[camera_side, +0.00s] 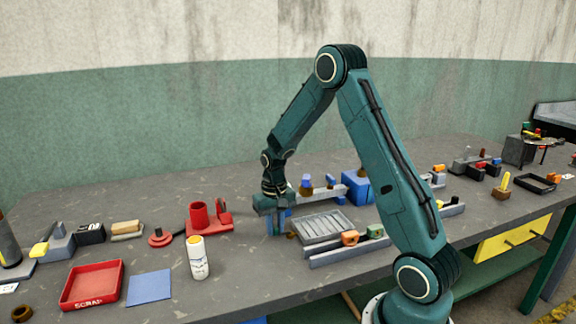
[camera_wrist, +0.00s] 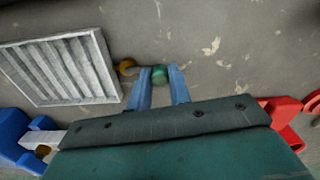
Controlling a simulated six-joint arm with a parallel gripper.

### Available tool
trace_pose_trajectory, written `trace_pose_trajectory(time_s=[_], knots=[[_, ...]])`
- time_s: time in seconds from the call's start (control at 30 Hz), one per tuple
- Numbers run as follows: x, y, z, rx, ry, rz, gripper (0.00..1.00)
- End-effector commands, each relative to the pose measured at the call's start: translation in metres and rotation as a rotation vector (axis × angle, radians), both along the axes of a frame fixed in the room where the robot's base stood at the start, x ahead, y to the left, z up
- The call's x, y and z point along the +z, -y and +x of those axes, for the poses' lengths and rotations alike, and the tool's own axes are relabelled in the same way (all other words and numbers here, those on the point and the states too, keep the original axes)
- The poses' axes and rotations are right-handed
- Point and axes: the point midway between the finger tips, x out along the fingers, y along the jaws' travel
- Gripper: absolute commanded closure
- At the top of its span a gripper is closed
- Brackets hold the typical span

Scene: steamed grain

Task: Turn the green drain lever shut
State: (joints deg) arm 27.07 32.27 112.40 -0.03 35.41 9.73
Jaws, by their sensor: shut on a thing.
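The green drain lever (camera_wrist: 160,75) shows in the wrist view as a small rounded green end. It sits between the two blue fingertips of my gripper (camera_wrist: 160,82), which is shut on it. A brass-coloured fitting (camera_wrist: 127,67) lies just left of the green end, beside the grey slatted grate (camera_wrist: 62,70). In the side view my gripper (camera_side: 276,229) points down at the bench next to the left end of the grate (camera_side: 321,226). The fingers hide the lever there, and I cannot tell its turn angle.
A red cup-shaped fixture (camera_side: 202,219) and a white can (camera_side: 198,258) stand left of my gripper. A red scrap tray (camera_side: 92,286) and a blue mat (camera_side: 150,287) lie farther left. A rail with blue blocks (camera_side: 357,186) is behind the grate.

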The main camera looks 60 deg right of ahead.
Motion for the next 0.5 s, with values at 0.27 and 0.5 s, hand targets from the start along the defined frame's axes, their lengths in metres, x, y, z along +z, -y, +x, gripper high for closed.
trace_pose_trajectory(time_s=[0.27,0.5], knots=[[0.0012,0.001,0.0017,-0.002,0.005,-0.003,1.0],[0.0008,0.0009,0.0012,-0.002,0.004,-0.003,0.58]])
